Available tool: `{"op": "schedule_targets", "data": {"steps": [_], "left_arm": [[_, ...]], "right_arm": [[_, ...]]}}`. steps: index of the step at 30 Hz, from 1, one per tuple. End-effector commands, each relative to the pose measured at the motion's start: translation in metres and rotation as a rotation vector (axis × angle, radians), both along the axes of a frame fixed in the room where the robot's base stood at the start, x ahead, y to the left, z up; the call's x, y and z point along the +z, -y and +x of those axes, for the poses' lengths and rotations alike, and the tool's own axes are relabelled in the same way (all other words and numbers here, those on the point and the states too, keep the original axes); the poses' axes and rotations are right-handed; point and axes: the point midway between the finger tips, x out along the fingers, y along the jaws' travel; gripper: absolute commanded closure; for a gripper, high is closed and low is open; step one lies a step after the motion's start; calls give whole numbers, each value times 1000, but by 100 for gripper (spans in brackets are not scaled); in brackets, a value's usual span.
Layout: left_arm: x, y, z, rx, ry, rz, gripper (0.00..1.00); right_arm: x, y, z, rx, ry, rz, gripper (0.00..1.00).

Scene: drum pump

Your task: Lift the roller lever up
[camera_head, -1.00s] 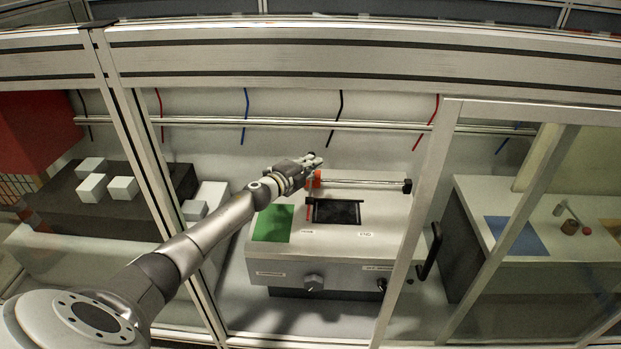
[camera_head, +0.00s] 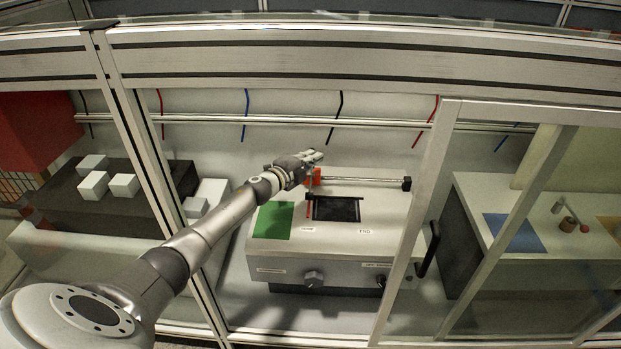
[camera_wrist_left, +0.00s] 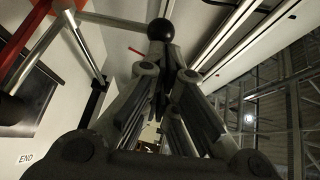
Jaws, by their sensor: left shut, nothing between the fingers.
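The roller lever's black ball knob (camera_wrist_left: 161,29) shows in the left wrist view, at the end of a thin grey bar, just beyond my closed fingertips. Whether they touch it I cannot tell. In the head view its red carriage (camera_head: 314,177) sits at the left end of a horizontal rail, above the black window (camera_head: 336,209) of the beige machine. My left gripper (camera_head: 312,156) is just above and left of the carriage and hides part of the lever. In the wrist view its fingers (camera_wrist_left: 163,72) are together with nothing between them. My right gripper is out of view.
Frame posts (camera_head: 160,170) and a glass-like panel edge (camera_head: 415,220) flank the opening. White blocks (camera_head: 94,185) stand on a dark block at left.

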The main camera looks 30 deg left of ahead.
Motion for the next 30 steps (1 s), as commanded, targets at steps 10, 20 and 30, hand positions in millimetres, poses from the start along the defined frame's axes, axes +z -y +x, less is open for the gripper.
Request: {"op": "schedule_targets", "data": {"steps": [10,20,30], "left_arm": [[1,0,0,0,2,0,100],[1,-2,-11,0,1,2,100],[4,-4,-55,0,-2,2,100]], "right_arm": [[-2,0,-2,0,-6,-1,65],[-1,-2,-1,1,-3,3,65],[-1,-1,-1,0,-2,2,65]]}}
